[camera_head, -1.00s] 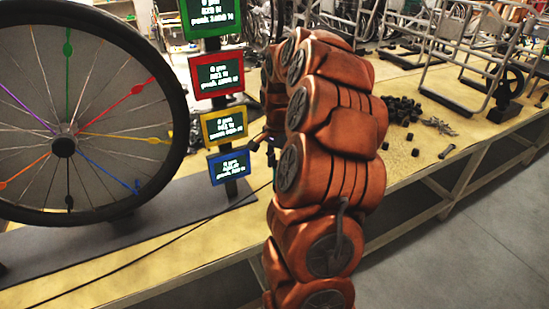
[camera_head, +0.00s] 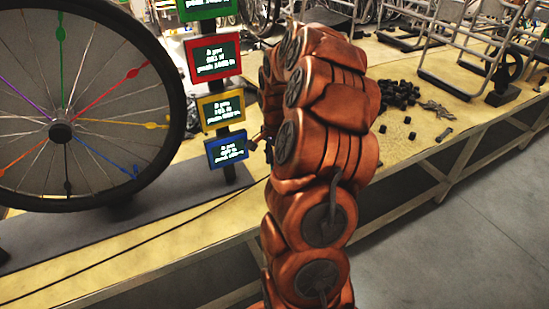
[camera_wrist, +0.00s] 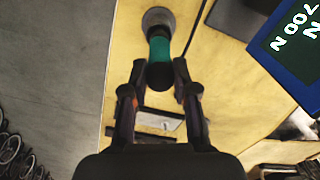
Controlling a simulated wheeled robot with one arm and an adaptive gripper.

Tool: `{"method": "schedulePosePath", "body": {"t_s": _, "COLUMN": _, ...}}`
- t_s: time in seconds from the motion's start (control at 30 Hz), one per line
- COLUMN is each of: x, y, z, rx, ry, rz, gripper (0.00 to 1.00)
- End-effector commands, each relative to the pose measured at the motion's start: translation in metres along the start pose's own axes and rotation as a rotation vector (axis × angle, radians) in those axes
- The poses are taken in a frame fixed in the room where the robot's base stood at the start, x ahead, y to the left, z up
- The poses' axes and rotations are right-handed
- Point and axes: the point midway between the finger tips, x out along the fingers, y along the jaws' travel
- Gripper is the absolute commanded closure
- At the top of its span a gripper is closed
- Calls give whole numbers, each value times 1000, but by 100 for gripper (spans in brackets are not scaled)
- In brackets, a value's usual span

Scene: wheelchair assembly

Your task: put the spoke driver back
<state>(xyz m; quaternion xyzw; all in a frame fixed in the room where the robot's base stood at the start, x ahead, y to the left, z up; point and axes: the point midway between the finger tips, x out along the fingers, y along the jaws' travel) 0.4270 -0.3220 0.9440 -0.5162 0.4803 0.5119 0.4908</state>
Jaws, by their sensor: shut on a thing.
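My gripper (camera_wrist: 160,75) is shut on the spoke driver, seen in the wrist view. The spoke driver (camera_wrist: 159,49) has a dark handle end between the fingers, a teal-green section and a wide round grey end pointing up in the picture. It is over the yellow tabletop (camera_wrist: 235,85); I cannot tell whether it touches the surface. A pale flat slotted piece (camera_wrist: 160,121) shows between and behind the fingers. In the head view my own copper arm hides most of the gripper and the tool.
A spoked wheel (camera_head: 61,132) with coloured spokes stands at left on a grey base. Red (camera_head: 213,58), yellow (camera_head: 221,110) and blue (camera_head: 227,148) screens stack beside it.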

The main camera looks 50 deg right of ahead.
Motion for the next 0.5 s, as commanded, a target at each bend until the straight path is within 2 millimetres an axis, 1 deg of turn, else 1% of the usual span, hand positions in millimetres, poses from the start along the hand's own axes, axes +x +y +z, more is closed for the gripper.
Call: {"method": "schedulePosePath", "body": {"t_s": 0.5, "x": 8, "y": 0, "z": 0, "rx": 0, "ry": 0, "rz": 0, "gripper": 100}}
